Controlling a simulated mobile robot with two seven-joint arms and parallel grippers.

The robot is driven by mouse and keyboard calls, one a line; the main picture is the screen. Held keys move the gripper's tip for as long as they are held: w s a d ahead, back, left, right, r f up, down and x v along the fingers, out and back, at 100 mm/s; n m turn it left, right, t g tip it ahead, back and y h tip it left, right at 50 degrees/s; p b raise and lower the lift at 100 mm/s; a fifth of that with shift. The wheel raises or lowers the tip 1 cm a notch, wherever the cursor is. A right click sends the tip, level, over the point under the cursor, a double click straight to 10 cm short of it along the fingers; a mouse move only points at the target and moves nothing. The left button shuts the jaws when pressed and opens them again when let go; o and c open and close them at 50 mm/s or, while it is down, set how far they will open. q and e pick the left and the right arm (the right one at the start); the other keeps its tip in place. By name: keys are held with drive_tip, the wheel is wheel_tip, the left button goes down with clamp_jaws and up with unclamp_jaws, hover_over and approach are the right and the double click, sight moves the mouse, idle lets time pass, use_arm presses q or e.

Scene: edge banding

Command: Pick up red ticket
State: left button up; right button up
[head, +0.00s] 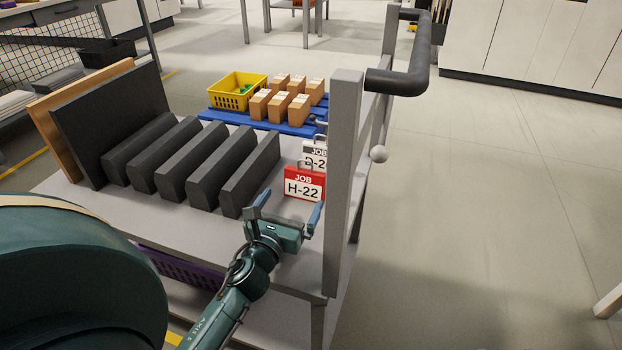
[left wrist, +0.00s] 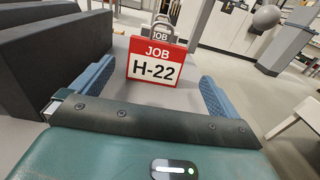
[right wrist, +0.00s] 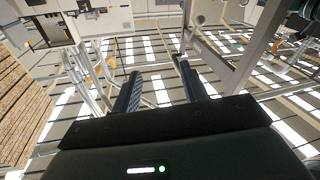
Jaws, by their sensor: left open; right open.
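The red ticket (head: 304,183) reads JOB H-22 and stands upright on the grey cart shelf, with a handle loop on top. It also shows in the left wrist view (left wrist: 156,62), ahead and centred between the fingers. My left gripper (head: 285,212) is open and empty, just in front of the ticket, its blue fingers (left wrist: 155,85) spread wider than the ticket. A white and dark ticket (head: 316,154) stands right behind the red one and is partly hidden by it. My right gripper (right wrist: 163,90) is open and empty, pointing at the ceiling, away from the cart.
Several dark grey blocks (head: 207,167) stand in a row left of the ticket. A grey cart post (head: 343,180) rises close on the right. Behind are a blue tray (head: 224,116) with small boxes (head: 279,106) and a yellow basket (head: 237,91).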

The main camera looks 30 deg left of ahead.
sight(304, 176)
use_arm(q)
drive_tip(key=x, duration=0.4)
drive_tip(key=shift+w+a, duration=0.1)
drive_tip(key=shift+w, duration=0.15)
drive_tip(key=shift+b+x, duration=0.95)
drive_tip(key=shift+x, duration=2.15)
drive_tip(key=shift+a+r, duration=0.1)
drive_tip(key=c, duration=0.7)
drive_tip(key=shift+r, duration=0.1)
